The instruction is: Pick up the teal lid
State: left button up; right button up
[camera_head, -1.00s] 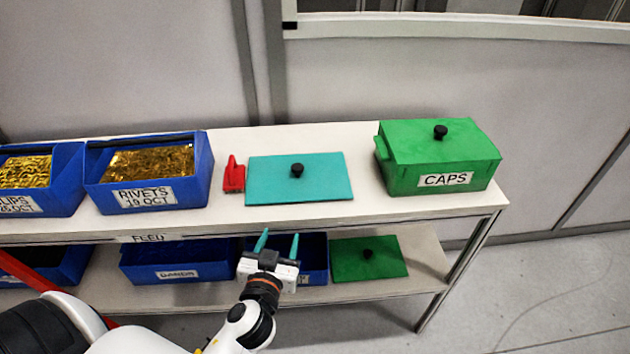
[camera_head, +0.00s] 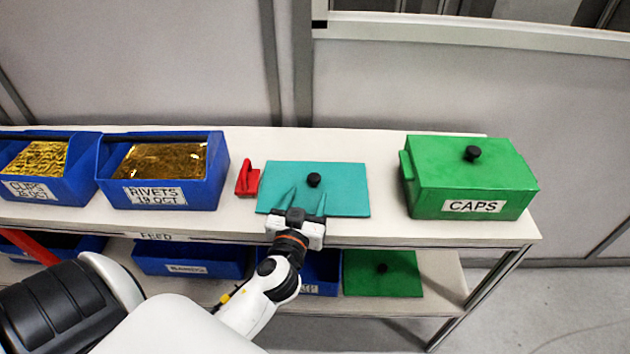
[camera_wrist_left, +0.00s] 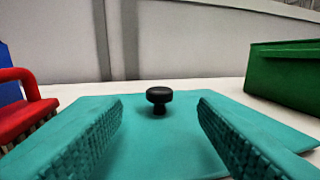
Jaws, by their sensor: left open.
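The teal lid (camera_head: 345,200) lies flat on the upper shelf, with a black knob (camera_head: 314,180) on top near its middle. My left gripper (camera_head: 308,200) is open, its teal fingers over the front part of the lid and pointing toward the knob. In the left wrist view the lid (camera_wrist_left: 165,135) fills the lower middle. The knob (camera_wrist_left: 159,97) stands ahead of the two fingers (camera_wrist_left: 160,140), between them in the picture, and no contact shows. Nothing is between the fingers. My right gripper is not in view.
A red brush-like object (camera_head: 247,180) lies just left of the lid. A blue rivets bin (camera_head: 215,170) stands further left. A green caps box (camera_head: 470,180) stands to the right, with bare shelf (camera_head: 388,205) between. A green lid (camera_head: 383,275) lies on the lower shelf.

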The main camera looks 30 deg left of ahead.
aim_at(313, 183)
pick_arm(q)
jog(key=shift+x, duration=1)
jog(key=p+x, duration=0.2)
jog(key=x, duration=0.3)
jog(key=shift+w+a, duration=0.1)
jog(key=shift+w, duration=0.05)
jog(key=c, duration=1.1)
